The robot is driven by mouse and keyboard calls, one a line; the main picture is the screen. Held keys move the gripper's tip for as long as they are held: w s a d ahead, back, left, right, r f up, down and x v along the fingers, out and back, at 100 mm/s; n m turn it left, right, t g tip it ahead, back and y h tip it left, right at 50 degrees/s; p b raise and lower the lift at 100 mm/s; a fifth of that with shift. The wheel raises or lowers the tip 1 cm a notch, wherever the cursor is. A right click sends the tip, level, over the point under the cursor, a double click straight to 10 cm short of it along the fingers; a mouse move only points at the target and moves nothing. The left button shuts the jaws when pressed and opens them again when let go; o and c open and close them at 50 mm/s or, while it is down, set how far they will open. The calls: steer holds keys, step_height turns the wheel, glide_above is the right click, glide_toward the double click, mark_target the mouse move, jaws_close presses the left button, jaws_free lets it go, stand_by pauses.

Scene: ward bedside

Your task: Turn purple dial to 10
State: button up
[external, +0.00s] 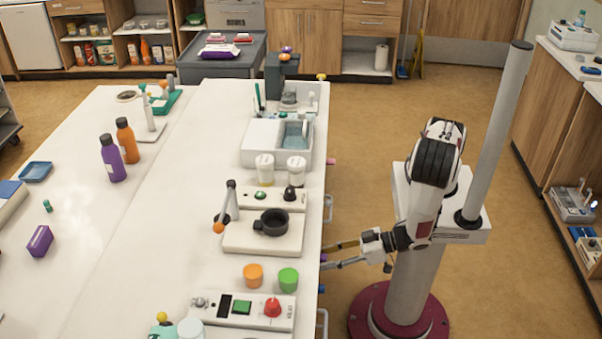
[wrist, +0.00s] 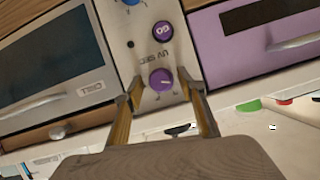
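The purple dial (wrist: 161,79) is a round knob on a pale panel in the wrist view, with small dark marks around it. I cannot read which mark it points to. My gripper (wrist: 161,97) is open, with one finger to the left and one to the right of the dial and a gap on each side. I cannot tell how far the fingertips are from the panel. In the external view my gripper (external: 324,255) reaches left to the counter's right side, beside a small purple knob (external: 323,258).
A grey-fronted door (wrist: 55,75) is on the left and a purple door (wrist: 265,35) on the right, both with protruding handles. A blue knob (external: 321,289) is nearby on the counter side. The floor right of the counter is clear around my base.

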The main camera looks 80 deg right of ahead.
steer(key=shift+n+h, duration=0.4)
stand_by(0.5)
